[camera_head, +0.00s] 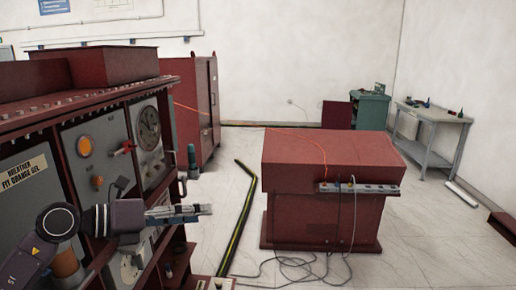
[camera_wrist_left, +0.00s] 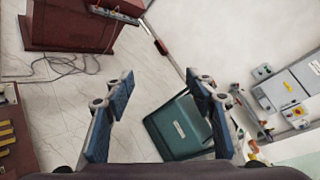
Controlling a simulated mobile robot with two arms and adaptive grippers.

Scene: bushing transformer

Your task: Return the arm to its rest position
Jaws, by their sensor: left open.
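My left arm comes in from the lower left in the head view. Its gripper (camera_head: 195,212) points right, in front of the dark red panel cabinet. In the left wrist view the gripper (camera_wrist_left: 160,79) shows two blue-padded fingers spread wide apart, with nothing held between them. Below the fingers, a teal box-like thing (camera_wrist_left: 176,130) with a small pale label stands on the floor, apart from them. My right gripper is in neither view.
The panel cabinet (camera_head: 88,145) with dials and knobs fills the left, close to my arm. A red bench (camera_head: 325,165) with a power strip (camera_head: 358,188) stands at centre right. Loose cables (camera_head: 300,266) lie on the floor. A grey table (camera_head: 430,130) stands at the back right.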

